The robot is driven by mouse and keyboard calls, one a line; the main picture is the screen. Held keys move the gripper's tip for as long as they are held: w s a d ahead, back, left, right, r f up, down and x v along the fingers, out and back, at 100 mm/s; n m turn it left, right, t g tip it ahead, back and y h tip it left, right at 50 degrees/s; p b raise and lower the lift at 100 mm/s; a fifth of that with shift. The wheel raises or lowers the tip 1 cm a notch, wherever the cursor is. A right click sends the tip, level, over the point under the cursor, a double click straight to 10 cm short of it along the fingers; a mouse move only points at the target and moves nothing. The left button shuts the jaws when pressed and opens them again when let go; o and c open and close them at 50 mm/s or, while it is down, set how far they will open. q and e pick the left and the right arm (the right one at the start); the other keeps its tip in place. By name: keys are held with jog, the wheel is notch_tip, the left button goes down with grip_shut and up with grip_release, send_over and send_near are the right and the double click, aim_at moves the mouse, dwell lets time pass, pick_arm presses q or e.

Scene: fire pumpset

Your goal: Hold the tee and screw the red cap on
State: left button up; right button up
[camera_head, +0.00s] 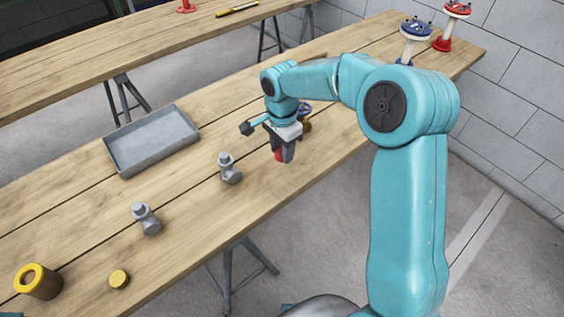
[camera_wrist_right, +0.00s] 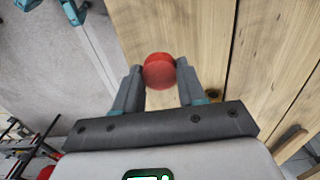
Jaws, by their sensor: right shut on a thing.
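My right gripper (camera_head: 284,152) reaches down over the near half of the table, right of the tees. It is shut on the red cap (camera_head: 279,155), which shows low between its fingers. In the right wrist view the round red cap (camera_wrist_right: 159,71) sits between the fingertips of the right gripper (camera_wrist_right: 160,80). I cannot tell whether the cap touches the table. One grey tee (camera_head: 229,169) stands left of the gripper, apart from it. A second grey tee (camera_head: 146,218) stands further left. My left gripper is not in view.
A grey tray (camera_head: 151,140) lies behind the tees. A yellow-topped cylinder (camera_head: 38,281) and a yellow disc (camera_head: 119,278) are at the near left. A blue-wheeled brass valve (camera_head: 305,118) is close behind my right gripper. Blue and red handwheel valves (camera_head: 416,31) stand at the far right.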

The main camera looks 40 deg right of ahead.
notch_tip(320, 180, up, 12)
jog(key=shift+p, duration=0.3)
jog(key=s+a+f+n, duration=0.3)
jog(key=a+f+n, duration=0.8)
jog(key=n, duration=0.6)
jog(key=shift+s+a+f, duration=0.15)
jog(key=shift+a+f, duration=0.1)
jog(key=shift+f, duration=0.6)
jog(key=shift+d, duration=0.15)
